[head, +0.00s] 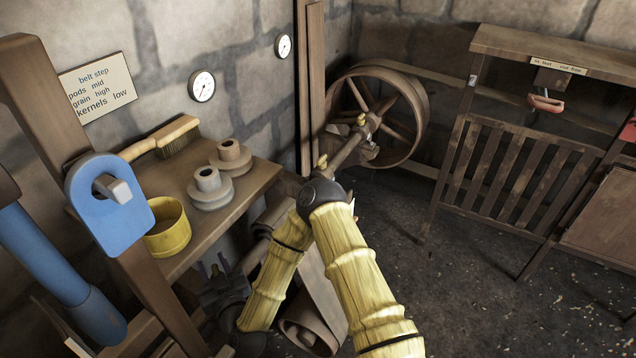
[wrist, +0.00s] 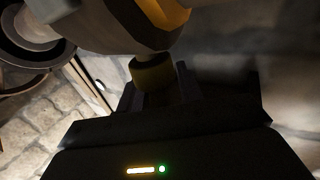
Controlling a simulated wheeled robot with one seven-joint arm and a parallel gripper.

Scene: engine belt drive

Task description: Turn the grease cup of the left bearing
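In the head view, brass grease cups stand on the shaft's bearings: one (head: 322,162) just above my arm's elbow, another (head: 361,118) beside the big wheel. My gripper (head: 212,266) is low beside the bench, its fingers apart and pointing up. In the wrist view a dull yellow round part (wrist: 152,73), looking like a grease cup, hangs below a grey body, in line with the gap of my gripper (wrist: 161,88). The fingertips are at its lower edge on both sides; whether they touch it is too dark to tell. Which bearing it belongs to is unclear.
A wooden bench (head: 240,195) carries a brush (head: 176,137), flanged pulleys (head: 210,188) and a yellow pot (head: 168,228). A blue lever part (head: 110,190) stands at left. The spoked wheel (head: 376,112) is behind my elbow. Open floor (head: 460,290) lies to the right.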

